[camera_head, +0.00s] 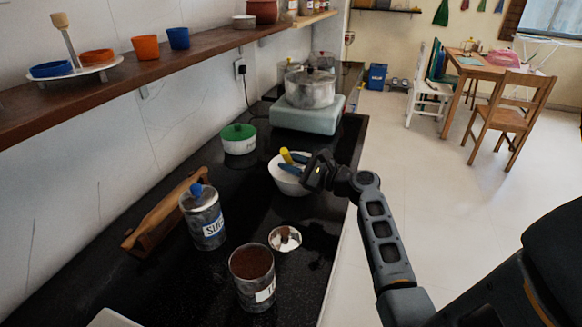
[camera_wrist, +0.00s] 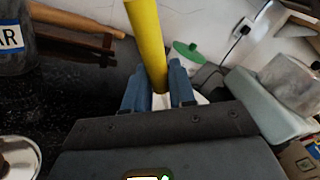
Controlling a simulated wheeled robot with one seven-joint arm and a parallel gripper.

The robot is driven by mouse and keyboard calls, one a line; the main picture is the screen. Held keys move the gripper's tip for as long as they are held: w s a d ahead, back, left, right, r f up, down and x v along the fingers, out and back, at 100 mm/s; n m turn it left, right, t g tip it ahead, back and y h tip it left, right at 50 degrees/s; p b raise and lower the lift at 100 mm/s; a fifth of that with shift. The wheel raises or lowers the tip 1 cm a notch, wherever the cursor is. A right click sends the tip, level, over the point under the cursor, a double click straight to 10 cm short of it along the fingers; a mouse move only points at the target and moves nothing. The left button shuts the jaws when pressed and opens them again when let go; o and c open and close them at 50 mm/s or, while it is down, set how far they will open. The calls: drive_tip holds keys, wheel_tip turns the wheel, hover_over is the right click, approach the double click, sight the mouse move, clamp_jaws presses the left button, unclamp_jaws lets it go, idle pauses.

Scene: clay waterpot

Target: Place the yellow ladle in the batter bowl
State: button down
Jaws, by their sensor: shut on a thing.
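The yellow ladle (camera_wrist: 149,42) stands between the two blue fingers of my gripper (camera_wrist: 159,90) in the wrist view. In the head view only a short yellow end of the ladle (camera_head: 286,155) shows above the fingers. My gripper (camera_head: 289,163) is shut on the ladle's handle, over the white batter bowl (camera_head: 288,186) on the black counter. The ladle's lower part is hidden by the bowl and gripper, so I cannot tell whether it touches the bowl. A bit of white, likely the bowl, shows behind the fingers in the wrist view.
A green-lidded pot (camera_head: 239,146) stands left of the bowl. A pot (camera_head: 310,90) sits on the pale stove (camera_head: 306,115) behind. A sugar canister (camera_head: 205,222), an open brown-filled canister (camera_head: 253,285) and a loose lid (camera_head: 285,239) stand nearer. A wooden rack (camera_head: 165,215) is by the wall.

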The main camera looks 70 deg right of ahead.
drive_tip(key=shift+f, duration=0.65)
drive_tip(key=shift+f, duration=0.15)
drive_tip(key=c, duration=0.9)
unclamp_jaws()
drive_tip(key=shift+c, duration=0.2)
drive_tip(key=shift+r, duration=0.2)
drive_tip(key=s+a+b, duration=0.1)
drive_tip(key=s+a, duration=0.1)
drive_tip(key=s, duration=1)
